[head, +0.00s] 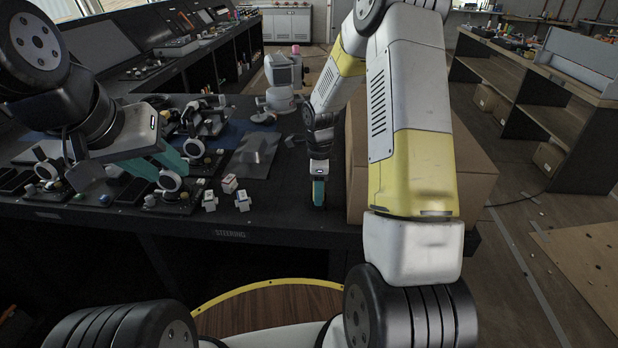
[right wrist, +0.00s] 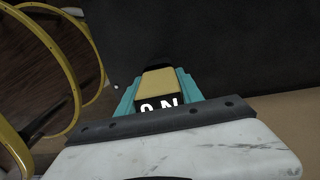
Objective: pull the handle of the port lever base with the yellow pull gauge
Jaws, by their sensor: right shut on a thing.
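The yellow pull gauge (right wrist: 158,84), with white letters on a dark face, sits between the teal fingers of my right gripper (right wrist: 160,92) in the right wrist view. In the head view my right gripper (head: 318,192) points down over the console's front part, beside a cardboard box; the gauge is hidden there. Several lever bases with round white-and-black handles (head: 195,147) stand on the left part of the console. I cannot tell which is the port one. My left gripper (head: 172,170) has its teal fingers apart, close to a round handle (head: 170,181); contact is unclear.
The black console (head: 285,222) is marked STEERING. A white device (head: 282,85) stands behind. A large cardboard box (head: 478,175) stands right of my right gripper.

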